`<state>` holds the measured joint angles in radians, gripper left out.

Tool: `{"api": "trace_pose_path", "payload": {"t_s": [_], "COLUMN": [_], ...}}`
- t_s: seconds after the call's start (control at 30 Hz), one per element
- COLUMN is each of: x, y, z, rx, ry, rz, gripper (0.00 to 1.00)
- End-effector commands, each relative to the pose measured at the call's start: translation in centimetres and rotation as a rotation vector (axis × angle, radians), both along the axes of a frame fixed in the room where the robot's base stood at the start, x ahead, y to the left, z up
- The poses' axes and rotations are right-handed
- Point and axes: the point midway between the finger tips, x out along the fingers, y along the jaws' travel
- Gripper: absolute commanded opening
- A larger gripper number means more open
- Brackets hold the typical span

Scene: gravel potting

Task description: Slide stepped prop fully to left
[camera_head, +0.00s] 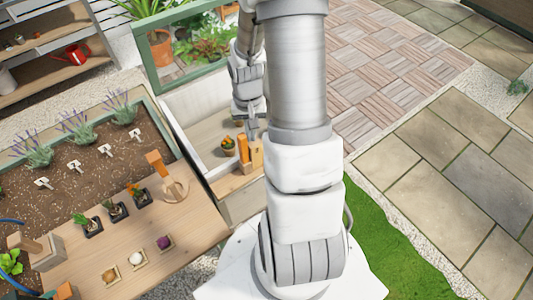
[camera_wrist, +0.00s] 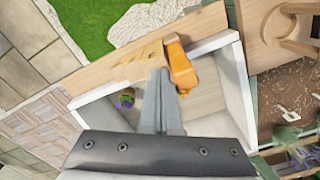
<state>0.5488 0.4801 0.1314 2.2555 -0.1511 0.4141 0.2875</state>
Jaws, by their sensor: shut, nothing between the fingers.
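The stepped prop seems to be the pale wooden stepped piece (camera_wrist: 138,57) with an upright orange block (camera_wrist: 180,68) at one end, at the front wall of an open box. In the head view the orange block (camera_head: 243,148) stands left of the pale wood (camera_head: 256,153). My gripper (camera_wrist: 163,72) is shut and empty, its fingertips beside the orange block and close to the pale wood. I cannot tell whether they touch. In the head view my gripper (camera_head: 252,135) is small and partly covers the prop. My arm hides the box's right part.
The white-walled box (camera_head: 187,118) holds a small potted plant (camera_head: 228,146). A raised lid with a green frame (camera_head: 140,58) stands behind it. Left are a planting bed (camera_head: 75,170) and a wooden bench (camera_head: 190,235) with pots. Grass (camera_head: 375,245) lies at right.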

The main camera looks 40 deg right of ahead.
Motion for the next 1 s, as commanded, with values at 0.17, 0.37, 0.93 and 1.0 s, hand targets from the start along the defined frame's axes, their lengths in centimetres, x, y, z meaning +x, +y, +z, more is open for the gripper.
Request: {"api": "trace_pose_path", "payload": {"t_s": [0.17, 0.37, 0.93, 1.0], "x": [0.1, 0.1, 0.2, 0.2], "y": [0.6, 1.3, 3.4, 3.6], "z": [0.0, 0.0, 0.0, 0.0], "rx": [0.0, -0.001, 0.0, 0.0], "ry": [0.0, -0.001, 0.0, 0.0], "rz": [0.001, 0.001, 0.001, 0.001], "gripper": [0.0, 0.0, 0.0, 0.0]}}
